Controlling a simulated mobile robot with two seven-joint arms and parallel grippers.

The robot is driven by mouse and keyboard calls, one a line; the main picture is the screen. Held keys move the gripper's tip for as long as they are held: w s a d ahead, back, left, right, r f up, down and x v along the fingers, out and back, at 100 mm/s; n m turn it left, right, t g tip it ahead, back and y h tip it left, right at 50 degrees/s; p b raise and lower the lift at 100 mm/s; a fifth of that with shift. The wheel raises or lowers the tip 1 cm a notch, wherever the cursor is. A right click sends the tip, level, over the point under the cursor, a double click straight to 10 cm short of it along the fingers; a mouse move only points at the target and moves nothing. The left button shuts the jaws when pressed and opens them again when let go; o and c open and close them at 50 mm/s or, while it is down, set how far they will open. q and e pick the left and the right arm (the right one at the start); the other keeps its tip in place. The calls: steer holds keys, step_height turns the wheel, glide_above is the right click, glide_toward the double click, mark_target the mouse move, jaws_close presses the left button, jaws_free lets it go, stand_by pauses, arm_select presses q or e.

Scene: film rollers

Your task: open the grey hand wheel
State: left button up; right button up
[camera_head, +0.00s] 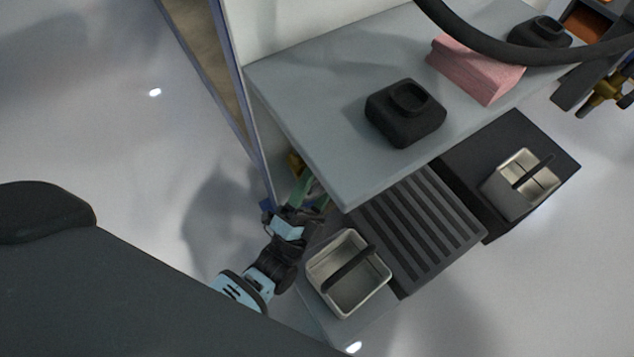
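My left gripper (311,194) reaches in under the near left corner of the grey-blue shelf top. Its green fingers are partly hidden by the shelf edge and my own wrist. A small greyish piece shows between or just behind the fingers, beside a brass-coloured fitting (295,164). It may be part of the grey hand wheel, but most of it is hidden and I cannot tell whether the fingers touch it.
The shelf top (310,110) bears a black box (405,125), a pink block (475,72) and another black item (540,32). Below are a slatted rack (418,230) and two metal bins (335,270) (512,200). A black hose (480,45) crosses the top right. Floor left is clear.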

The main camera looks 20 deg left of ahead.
mark_target(312, 197)
stand_by(0.5)
arm_select(q)
steer(key=o, duration=1)
steer(key=shift+c, duration=0.2)
steer(key=shift+p+v, duration=0.75)
steer(key=shift+v, duration=3.2)
